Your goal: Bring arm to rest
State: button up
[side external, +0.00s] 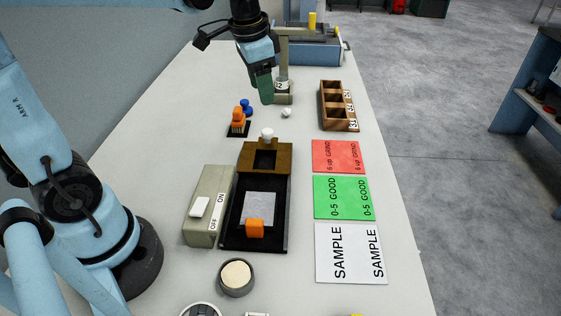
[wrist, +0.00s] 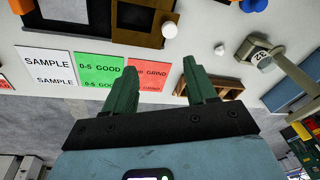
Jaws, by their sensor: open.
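My gripper (side external: 264,96) hangs over the far part of the pale table (side external: 190,110), its green fingers pointing down. In the wrist view my gripper (wrist: 160,66) shows two green fingers spread apart with nothing between them. In the side view it overlaps a grey-beige stand (side external: 284,60) with a number tag; I cannot tell the exact gap. The stand also shows at the right of the wrist view (wrist: 290,70), clear of the fingers. A small white piece (side external: 286,113) lies on the table near the gripper.
A wooden compartment box (side external: 324,115) stands right of the gripper. Orange (side external: 238,122) and blue (side external: 246,106) pieces stand to the left. Nearer are a black tray with a wooden block (side external: 283,155), a switch box (side external: 209,190), and red, green and white cards (side external: 338,155). A blue machine (side external: 320,52) stands behind.

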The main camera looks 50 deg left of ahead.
jog(key=s+d+f+n+t, duration=0.4)
jog(key=s+t, duration=0.1)
jog(key=s, duration=0.3)
jog(key=shift+s+d, duration=0.15)
jog(key=shift+s, duration=0.2)
